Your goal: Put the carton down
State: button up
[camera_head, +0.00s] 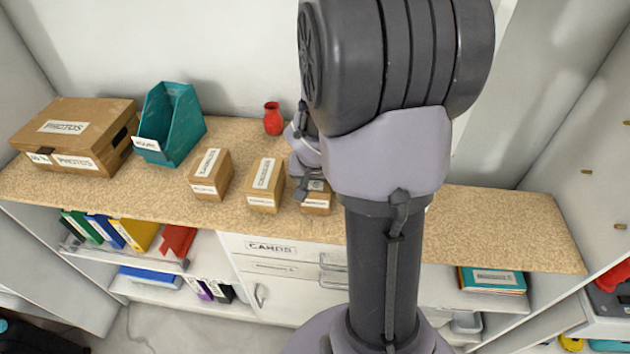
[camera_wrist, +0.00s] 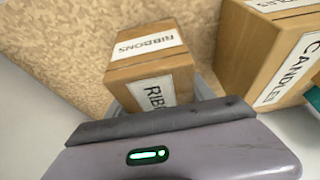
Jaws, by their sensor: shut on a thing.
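A small brown carton with white RIBBONS labels (camera_wrist: 148,58) is between the fingers of my gripper (camera_wrist: 163,98) in the wrist view. In the head view this carton (camera_head: 317,203) is at the speckled worktop (camera_head: 460,225), near its front edge, partly hidden by my arm. My gripper (camera_head: 303,188) is shut on it from above and behind. The carton looks upright. I cannot tell whether its base touches the worktop.
A CANDLES carton (camera_head: 265,187) stands close to the left, with a gap; it also shows in the wrist view (camera_wrist: 265,55). Further left are another small carton (camera_head: 210,174), a teal file holder (camera_head: 170,125) and a PHOTOS box (camera_head: 75,135). A red vase (camera_head: 273,118) stands behind. The worktop's right is clear.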

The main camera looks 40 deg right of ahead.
jog(key=shift+f, duration=0.15)
jog(key=o, duration=1.4)
jog(key=shift+o, duration=0.2)
